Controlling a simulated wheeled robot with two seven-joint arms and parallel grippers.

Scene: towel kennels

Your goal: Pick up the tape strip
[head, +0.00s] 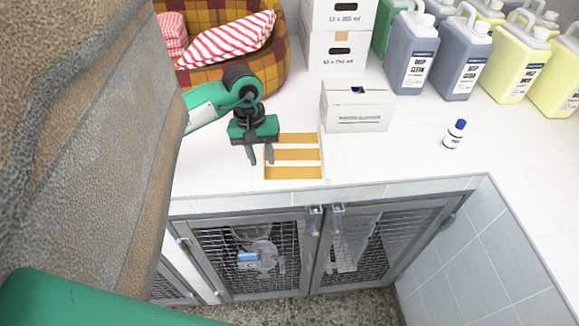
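Yellow-orange tape strips lie on a white backing at the front of the white counter: a far strip (298,138), a middle strip (297,154) and a near strip (294,172). I cannot tell which one is meant. My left gripper (261,160) is over the left end of the strips, fingers pointing down and apart, with nothing seen between them. I cannot tell whether its fingertips touch the backing. My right gripper is not in view.
A white carton (356,108) stands right of the strips. A small white bottle with a blue cap (454,137) is farther right. Several large jugs (464,60) line the back. A plaid pet bed (262,85) is behind my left arm. Wire-door kennels (250,262) are below the counter edge.

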